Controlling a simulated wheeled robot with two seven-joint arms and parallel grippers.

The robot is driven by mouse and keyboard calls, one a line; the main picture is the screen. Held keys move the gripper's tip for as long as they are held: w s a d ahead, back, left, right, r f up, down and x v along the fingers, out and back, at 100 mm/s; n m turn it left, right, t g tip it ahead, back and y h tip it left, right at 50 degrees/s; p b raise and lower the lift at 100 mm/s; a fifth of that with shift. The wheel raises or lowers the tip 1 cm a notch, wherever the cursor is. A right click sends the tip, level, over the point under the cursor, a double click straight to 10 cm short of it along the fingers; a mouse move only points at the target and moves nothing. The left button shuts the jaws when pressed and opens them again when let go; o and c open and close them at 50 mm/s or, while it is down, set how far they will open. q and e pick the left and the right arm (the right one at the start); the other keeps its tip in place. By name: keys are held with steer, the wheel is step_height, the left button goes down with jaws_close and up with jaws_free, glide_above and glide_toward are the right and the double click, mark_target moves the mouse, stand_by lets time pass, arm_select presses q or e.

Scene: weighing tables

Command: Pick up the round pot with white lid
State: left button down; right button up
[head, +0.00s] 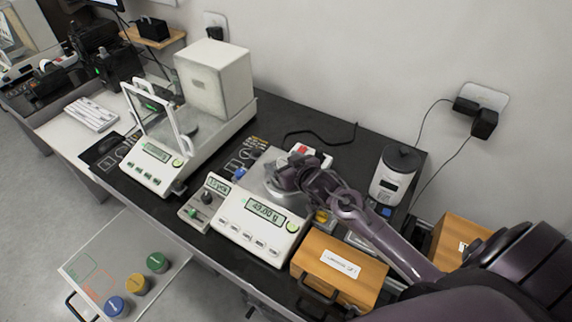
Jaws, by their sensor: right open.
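My right gripper (282,182) is over the metal pan (262,183) of the front scale (262,224), whose display reads about 49.00 g. Its jaws are open, but the fingers are small and dark here. I cannot make out a round pot with a white lid; the gripper and forearm hide part of the pan. A white cylinder with a dark lid (394,174) stands at the back right of the black table, apart from the gripper. My left gripper is not in view.
A second balance with a glass shield (155,166) and a white box (215,78) stand left. A lower cart (118,250) holds green, yellow and blue round pots. Cables lie behind the scale.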

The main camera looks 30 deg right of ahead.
steer(key=shift+w+f, duration=0.1)
steer(key=shift+w, duration=0.15)
steer(key=shift+c, duration=0.4)
steer(key=c, duration=1)
steer(key=shift+o, duration=0.2)
